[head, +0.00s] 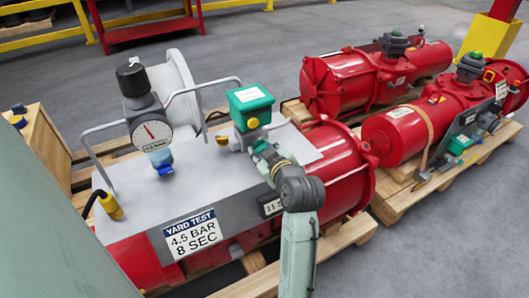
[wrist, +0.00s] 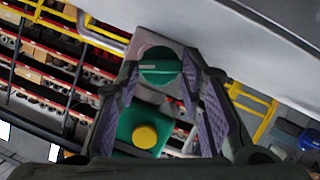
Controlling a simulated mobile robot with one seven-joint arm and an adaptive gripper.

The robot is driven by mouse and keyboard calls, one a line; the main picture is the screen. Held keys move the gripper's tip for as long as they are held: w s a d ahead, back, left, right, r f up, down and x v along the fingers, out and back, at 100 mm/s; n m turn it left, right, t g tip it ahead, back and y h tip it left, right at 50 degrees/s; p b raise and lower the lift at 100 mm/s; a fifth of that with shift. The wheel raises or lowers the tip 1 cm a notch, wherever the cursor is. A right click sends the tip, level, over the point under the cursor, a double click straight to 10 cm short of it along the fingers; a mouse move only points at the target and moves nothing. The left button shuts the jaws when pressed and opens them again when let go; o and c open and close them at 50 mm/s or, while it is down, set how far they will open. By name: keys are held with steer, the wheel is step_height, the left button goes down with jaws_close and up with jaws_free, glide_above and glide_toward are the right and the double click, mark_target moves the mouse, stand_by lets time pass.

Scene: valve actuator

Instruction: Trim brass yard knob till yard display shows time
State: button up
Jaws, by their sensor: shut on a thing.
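My gripper (head: 262,150) is at the grey valve block below a green box (head: 250,104), above the grey top plate. In the wrist view its two purple-padded fingers (wrist: 165,82) are shut on a round green knob (wrist: 160,70). A yellow brass-coloured knob (head: 253,123) is on the green box front; it also shows in the wrist view (wrist: 146,136), below the green knob. Another small brass piece (head: 222,140) is on the block's left side. A small display (head: 271,207) on the plate's edge is partly hidden by my arm; its digits are only partly readable.
A pressure gauge (head: 152,134) with a black cap stands on the plate's left, with grey tube handles around. A sign (head: 193,234) reads YARD TEST 4.5 BAR 8 SEC. A yellow fitting (head: 109,205) is at left. More red actuators (head: 352,82) lie on pallets behind.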

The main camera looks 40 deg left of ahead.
steer(key=o, duration=1.2)
steer(key=shift+c, duration=0.2)
steer(key=shift+v, duration=3.75)
